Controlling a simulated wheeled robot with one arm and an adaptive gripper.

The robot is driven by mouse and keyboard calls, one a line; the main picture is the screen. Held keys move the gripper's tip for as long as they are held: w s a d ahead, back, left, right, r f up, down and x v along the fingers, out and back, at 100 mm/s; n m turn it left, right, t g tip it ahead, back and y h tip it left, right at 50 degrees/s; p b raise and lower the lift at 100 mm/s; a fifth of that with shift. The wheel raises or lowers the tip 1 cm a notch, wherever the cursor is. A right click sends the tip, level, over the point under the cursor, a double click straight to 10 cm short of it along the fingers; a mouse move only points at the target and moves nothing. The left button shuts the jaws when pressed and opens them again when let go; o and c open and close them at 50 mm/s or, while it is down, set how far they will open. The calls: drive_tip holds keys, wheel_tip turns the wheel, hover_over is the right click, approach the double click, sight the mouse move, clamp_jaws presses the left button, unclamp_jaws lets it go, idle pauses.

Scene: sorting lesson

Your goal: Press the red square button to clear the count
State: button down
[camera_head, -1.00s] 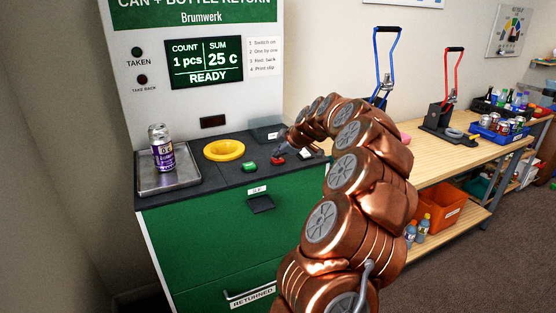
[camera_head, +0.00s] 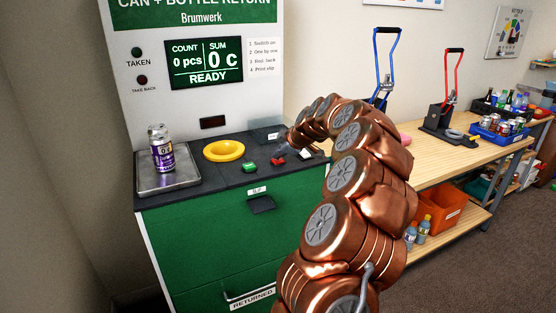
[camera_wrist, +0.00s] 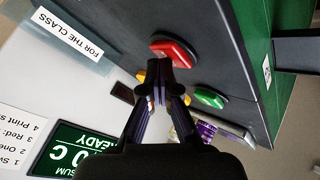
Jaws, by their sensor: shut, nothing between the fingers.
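The red square button (camera_head: 278,161) sits on the dark counter of the green return machine, right of the green button (camera_head: 249,167). In the wrist view the red button (camera_wrist: 176,50) is just beyond my fingertips, which overlap its lower edge. My gripper (camera_wrist: 166,78) is shut and empty. In the head view my gripper (camera_head: 284,152) is right over the red button, partly hidden by my arm. I cannot tell whether the fingertips touch it. The display (camera_head: 204,63) reads 0 pcs, 0 C and READY.
A wooden bench (camera_head: 440,163) with blue and red lever presses stands to the right.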

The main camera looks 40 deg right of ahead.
sight(279, 160)
drive_tip(key=shift+r, duration=0.85)
drive_tip(key=shift+r+b, duration=0.3)
drive_tip(key=shift+r, duration=2.15)
